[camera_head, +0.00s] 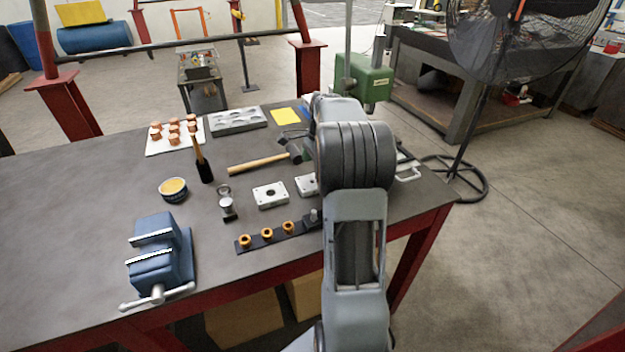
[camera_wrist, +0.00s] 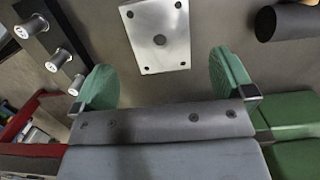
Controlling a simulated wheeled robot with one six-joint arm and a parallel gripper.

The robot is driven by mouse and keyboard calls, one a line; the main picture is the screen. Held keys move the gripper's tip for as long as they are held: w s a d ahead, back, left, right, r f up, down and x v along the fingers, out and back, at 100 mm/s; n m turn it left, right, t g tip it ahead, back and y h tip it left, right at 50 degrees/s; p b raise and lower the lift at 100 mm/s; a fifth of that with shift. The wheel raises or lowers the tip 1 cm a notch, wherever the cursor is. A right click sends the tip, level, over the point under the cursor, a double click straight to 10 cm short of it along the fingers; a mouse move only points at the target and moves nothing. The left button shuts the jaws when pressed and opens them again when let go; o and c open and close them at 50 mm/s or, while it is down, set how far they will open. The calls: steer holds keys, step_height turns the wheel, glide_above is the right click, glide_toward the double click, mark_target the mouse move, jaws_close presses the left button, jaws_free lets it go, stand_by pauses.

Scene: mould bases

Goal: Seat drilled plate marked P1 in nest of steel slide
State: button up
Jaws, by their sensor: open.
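Two pale drilled plates lie flat on the bench in the head view: one in the open (camera_head: 270,195), and one (camera_head: 307,185) partly hidden by my arm. No P1 mark is readable on either. In the wrist view one drilled plate (camera_wrist: 150,52), with a large centre hole and smaller corner holes, lies beyond my gripper (camera_wrist: 166,80). The gripper is open, its green finger pads apart and nothing between them. I cannot tell which plate this is. The head view hides my gripper behind the arm. I cannot make out the steel slide or its nest for certain.
A dark bar (camera_head: 244,245) with orange rings runs along the front; a dark bar with silver pegs (camera_wrist: 52,52) shows at wrist-view left. A blue vise (camera_head: 160,262), bowl (camera_head: 173,190), hammer (camera_head: 255,164) and grey recessed block (camera_head: 237,121) surround the plates. The left bench is clear.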

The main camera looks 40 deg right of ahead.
mark_target(313, 178)
steer(key=shift+w+a+f, duration=0.1)
steer(key=shift+a+f, duration=0.1)
steer(key=shift+f, duration=1.15)
steer(key=shift+a+f, duration=0.2)
steer(key=shift+f, duration=1.15)
steer(key=c, duration=1.1)
steer(key=shift+r, duration=0.1)
steer(key=shift+c, duration=0.3)
steer(key=shift+r, duration=0.2)
steer(key=shift+r+p, duration=0.75)
steer(key=shift+p, duration=0.15)
